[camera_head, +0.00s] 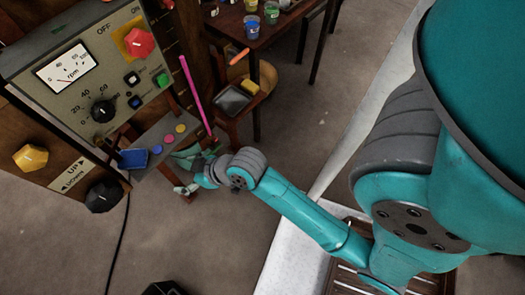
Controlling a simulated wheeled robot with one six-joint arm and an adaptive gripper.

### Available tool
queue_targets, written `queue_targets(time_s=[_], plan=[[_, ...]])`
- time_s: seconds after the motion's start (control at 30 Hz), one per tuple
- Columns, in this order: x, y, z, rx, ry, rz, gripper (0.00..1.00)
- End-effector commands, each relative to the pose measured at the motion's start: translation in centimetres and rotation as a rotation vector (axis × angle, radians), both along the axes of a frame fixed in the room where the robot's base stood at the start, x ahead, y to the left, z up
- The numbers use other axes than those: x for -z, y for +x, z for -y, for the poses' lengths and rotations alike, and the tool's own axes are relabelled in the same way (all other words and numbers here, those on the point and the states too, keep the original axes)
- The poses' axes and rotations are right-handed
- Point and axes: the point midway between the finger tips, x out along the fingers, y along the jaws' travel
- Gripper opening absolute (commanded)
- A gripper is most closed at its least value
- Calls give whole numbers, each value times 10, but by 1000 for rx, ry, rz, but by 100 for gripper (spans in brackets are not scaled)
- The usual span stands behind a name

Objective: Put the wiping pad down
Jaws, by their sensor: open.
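My gripper (182,172) is open at the end of my teal arm. It is low beside the small grey shelf under the control panel, and I see nothing held between its fingers. A flat blue pad-like piece (133,158) lies at the left end of that shelf, apart from the gripper. A small yellow block (250,87) sits by a dark tray on a small stand, further back. I cannot tell for sure which of the two is the wiping pad. My wrist hides part of what lies around the fingers.
The grey shelf (154,139) carries coloured discs. A pink rod (193,92) stands upright near my gripper. The control panel (85,78) has a dial, knobs and buttons. A dark tray (232,101) and a table with paint jars (251,25) are behind. Open floor lies in front.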

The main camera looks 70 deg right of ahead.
Motion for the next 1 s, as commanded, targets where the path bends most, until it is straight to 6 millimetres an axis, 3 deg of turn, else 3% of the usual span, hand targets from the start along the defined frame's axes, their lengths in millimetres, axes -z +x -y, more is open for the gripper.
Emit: queue_targets(time_s=[0.03,0.2,0.43,0.8,1.0], plan=[[9,-17,-3,21,2,3,86],[19,-63,-5,99,-3,56,86],[15,-129,-6,165,-19,139,86],[-32,-231,-10,174,-36,295,86],[-58,-260,-13,154,-31,355,86]])
